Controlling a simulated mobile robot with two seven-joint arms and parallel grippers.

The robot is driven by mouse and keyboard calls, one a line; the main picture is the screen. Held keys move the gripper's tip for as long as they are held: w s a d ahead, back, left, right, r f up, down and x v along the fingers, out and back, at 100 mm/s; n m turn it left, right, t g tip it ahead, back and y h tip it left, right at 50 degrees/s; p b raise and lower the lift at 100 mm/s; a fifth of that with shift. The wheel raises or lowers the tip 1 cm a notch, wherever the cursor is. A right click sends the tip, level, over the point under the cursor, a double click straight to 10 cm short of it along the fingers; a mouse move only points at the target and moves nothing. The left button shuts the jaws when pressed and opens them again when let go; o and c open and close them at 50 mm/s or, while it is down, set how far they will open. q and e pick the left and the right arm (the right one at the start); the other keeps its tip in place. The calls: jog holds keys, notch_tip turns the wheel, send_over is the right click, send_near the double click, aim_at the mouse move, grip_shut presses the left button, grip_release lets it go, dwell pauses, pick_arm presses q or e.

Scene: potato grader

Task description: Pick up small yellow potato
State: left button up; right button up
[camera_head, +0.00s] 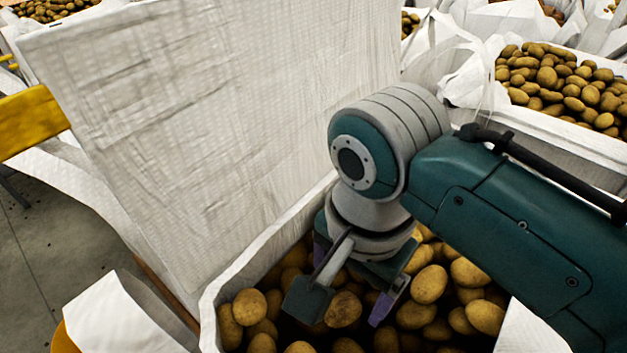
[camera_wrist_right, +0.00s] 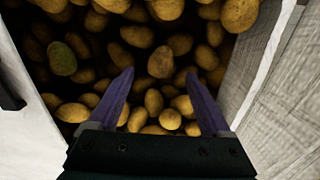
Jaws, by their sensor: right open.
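My right gripper (camera_head: 347,300) reaches down into an open white bag of potatoes (camera_head: 237,292). In the right wrist view its two purple fingers (camera_wrist_right: 159,74) are spread apart with nothing held between them. A brownish potato (camera_wrist_right: 161,62) lies near the fingertips in that view. Smaller yellow potatoes, such as one between the fingers (camera_wrist_right: 154,102) and one close below it (camera_wrist_right: 170,119), also show. Several potatoes are yellow and small, so I cannot tell which one is meant. My arm hides part of the pile. My left gripper is not in view.
A tall white fabric panel (camera_head: 215,110) stands along the bag's far left side. The bag's white walls border the pile, with one wall (camera_wrist_right: 262,65) close on the right in the wrist view. Another potato bag (camera_head: 565,88) stands at upper right. A yellow beam (camera_head: 30,122) is at left.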

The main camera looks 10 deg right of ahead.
aim_at(347, 303)
notch_tip(347, 303, down, 5)
jog(key=shift+w+d+b, duration=0.1)
jog(key=shift+w+b, duration=0.05)
jog(key=shift+b, duration=0.95)
grip_shut()
